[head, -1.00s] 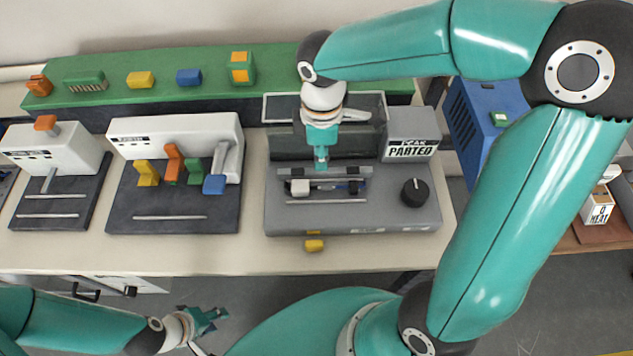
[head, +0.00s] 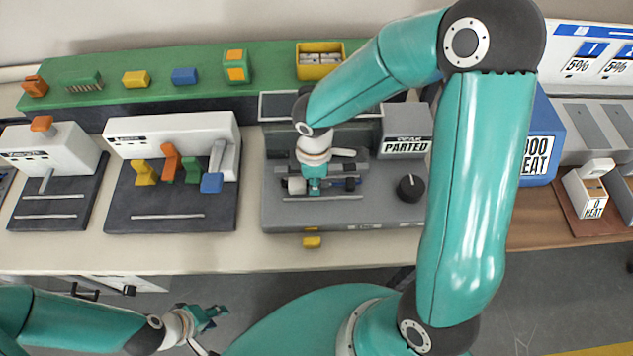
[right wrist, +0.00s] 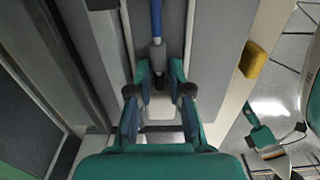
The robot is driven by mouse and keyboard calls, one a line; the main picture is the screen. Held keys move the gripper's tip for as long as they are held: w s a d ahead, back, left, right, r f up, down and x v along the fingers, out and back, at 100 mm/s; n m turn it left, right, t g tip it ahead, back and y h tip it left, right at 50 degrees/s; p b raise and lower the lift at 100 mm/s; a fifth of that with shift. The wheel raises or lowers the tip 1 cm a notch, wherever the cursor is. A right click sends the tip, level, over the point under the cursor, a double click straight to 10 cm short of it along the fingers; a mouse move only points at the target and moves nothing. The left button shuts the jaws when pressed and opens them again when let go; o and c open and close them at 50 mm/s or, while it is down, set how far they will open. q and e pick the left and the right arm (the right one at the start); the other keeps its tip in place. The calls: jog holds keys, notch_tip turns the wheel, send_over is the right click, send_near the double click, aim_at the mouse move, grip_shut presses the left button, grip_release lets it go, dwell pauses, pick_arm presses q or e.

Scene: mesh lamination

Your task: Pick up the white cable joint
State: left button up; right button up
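The white cable joint (head: 297,186) is a small pale block at the left end of the slot on the grey machine (head: 385,211). It also shows as a pale block (right wrist: 160,111) between my finger linkages in the right wrist view. My right gripper (head: 314,187) points down at the slot, just right of the block. In the right wrist view its two fingers (right wrist: 160,82) are apart, near a grey connector (right wrist: 157,54) on a blue cable (right wrist: 156,18). Contact cannot be told. My left gripper (head: 208,317) is open and empty in front of the table.
A black knob (head: 411,188) and a box marked PARTED (head: 406,145) stand on the machine's right. A yellow part (head: 312,242) is at its front edge. Machines with coloured levers (head: 171,162) stand to the left. A yellow bin (head: 320,72) is behind.

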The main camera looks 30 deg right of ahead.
grip_shut()
